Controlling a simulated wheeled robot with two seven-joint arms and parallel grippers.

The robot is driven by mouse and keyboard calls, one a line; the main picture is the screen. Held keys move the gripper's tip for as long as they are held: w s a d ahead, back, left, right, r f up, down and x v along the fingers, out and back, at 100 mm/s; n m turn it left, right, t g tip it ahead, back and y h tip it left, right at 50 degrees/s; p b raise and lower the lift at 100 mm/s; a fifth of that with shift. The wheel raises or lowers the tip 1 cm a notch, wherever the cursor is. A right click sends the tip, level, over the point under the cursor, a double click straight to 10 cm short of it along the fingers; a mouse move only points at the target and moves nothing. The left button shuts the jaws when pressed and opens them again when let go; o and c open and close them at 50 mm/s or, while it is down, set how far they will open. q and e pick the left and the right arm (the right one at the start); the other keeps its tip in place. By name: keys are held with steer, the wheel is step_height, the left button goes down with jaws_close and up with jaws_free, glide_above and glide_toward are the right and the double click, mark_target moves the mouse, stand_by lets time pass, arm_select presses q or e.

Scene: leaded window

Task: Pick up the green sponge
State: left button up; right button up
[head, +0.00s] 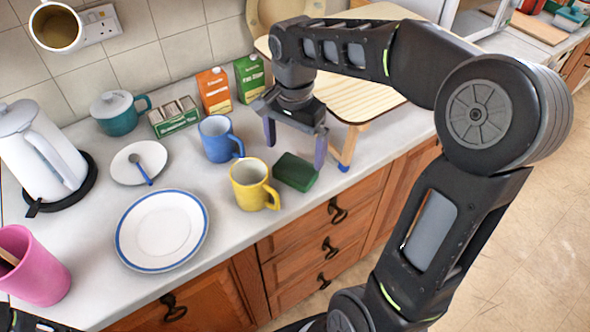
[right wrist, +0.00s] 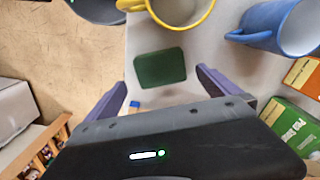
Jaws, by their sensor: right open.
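The green sponge (head: 296,171) is a dark green block lying flat on the white countertop near its front edge, right of the yellow mug (head: 254,185). My right gripper (head: 295,150) is open and empty above the counter, just behind the sponge. In the right wrist view the sponge (right wrist: 161,68) lies beyond the fingertips and between their lines; the purple fingers (right wrist: 165,82) stand apart and do not touch it. My left gripper is not clearly in view.
A blue mug (head: 220,140) stands left of my right gripper. A small wooden stand (head: 375,108) is behind and right of it. Cartons (head: 214,91), a plate (head: 162,231), a kettle (head: 45,150) and a pink cup (head: 32,266) occupy the left and back. The counter's front edge is close to the sponge.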

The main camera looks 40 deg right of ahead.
mark_target(296, 167)
steer(key=shift+f, duration=0.25)
steer(key=shift+w+d+f+p, duration=0.15)
steer(key=shift+f+p, duration=0.45)
steer(key=shift+f, duration=2.05)
steer(key=c, duration=1.3)
step_height(296, 167, up, 10)
steer(key=shift+r+b, duration=0.1)
steer(key=shift+b, duration=0.45)
